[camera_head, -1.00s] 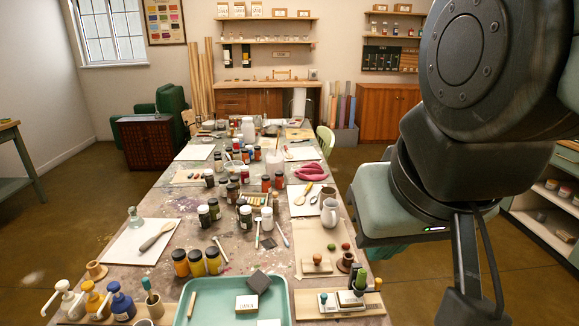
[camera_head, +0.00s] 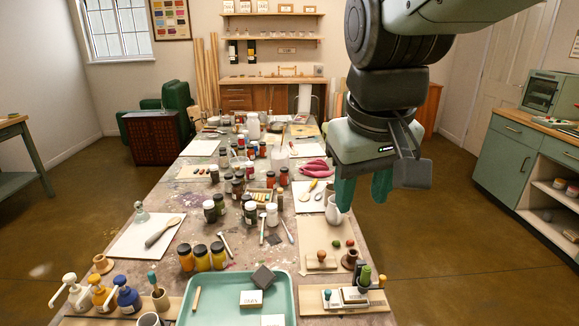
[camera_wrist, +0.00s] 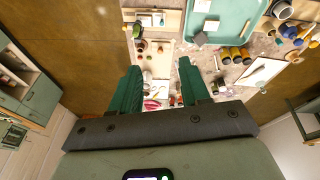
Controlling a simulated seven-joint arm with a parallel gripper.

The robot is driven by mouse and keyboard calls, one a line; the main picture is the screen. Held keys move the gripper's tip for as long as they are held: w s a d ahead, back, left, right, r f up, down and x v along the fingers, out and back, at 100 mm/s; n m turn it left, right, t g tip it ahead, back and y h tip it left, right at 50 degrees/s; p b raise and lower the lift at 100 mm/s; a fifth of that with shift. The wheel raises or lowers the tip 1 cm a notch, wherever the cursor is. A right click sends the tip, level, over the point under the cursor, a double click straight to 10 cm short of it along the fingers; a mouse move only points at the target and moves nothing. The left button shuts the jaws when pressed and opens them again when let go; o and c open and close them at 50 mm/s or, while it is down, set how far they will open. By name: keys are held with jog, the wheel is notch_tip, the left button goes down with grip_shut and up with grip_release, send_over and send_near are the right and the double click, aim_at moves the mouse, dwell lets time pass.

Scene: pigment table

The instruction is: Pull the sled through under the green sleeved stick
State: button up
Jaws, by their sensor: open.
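My gripper (camera_head: 363,196) hangs open and empty in the air above the table's right edge. Its two green fingers stand apart in the wrist view (camera_wrist: 159,68). A small pale block with an orange-brown knob (camera_head: 321,262) sits on a beige mat at the table's front right; it may be the sled. In front of it, an upright piece with a green top (camera_head: 364,275) stands among the small things on a wooden board; it may be the green sleeved stick. I cannot tell either for sure, nor whether a gap lies under the stick. My gripper is above and behind them, touching neither.
The wooden board (camera_head: 317,304) holds several small blocks and knobs. The beige mat (camera_head: 314,226) also bears a brown spool and small balls. A teal tray (camera_head: 206,310) lies to the left. A white jug (camera_head: 333,212) stands close below my gripper. Several jars crowd the table's middle.

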jog(key=w+f+n+g, duration=0.2)
jog(key=w+f, duration=0.4)
jog(key=w, duration=0.4)
jog(key=n+g+h, duration=0.2)
jog(key=n+g, duration=0.1)
send_over(328, 290)
jog(key=w+a, duration=0.1)
jog(key=a, duration=0.2)
notch_tip(328, 290, down, 13)
jog(key=shift+n+g+h, duration=0.3)
jog(key=shift+n+g, duration=0.4)
jog(key=shift+g, duration=0.1)
jog(key=f, duration=0.7)
jog(key=d+f, duration=0.1)
jog(key=f, duration=0.6)
jog(key=d+f, duration=0.1)
jog(key=f, duration=0.6)
jog(key=shift+s+d+f, duration=0.2)
jog(key=shift+s+f, duration=0.05)
jog(key=shift+s, duration=0.1)
jog(key=shift+c, duration=0.3)
grip_shut()
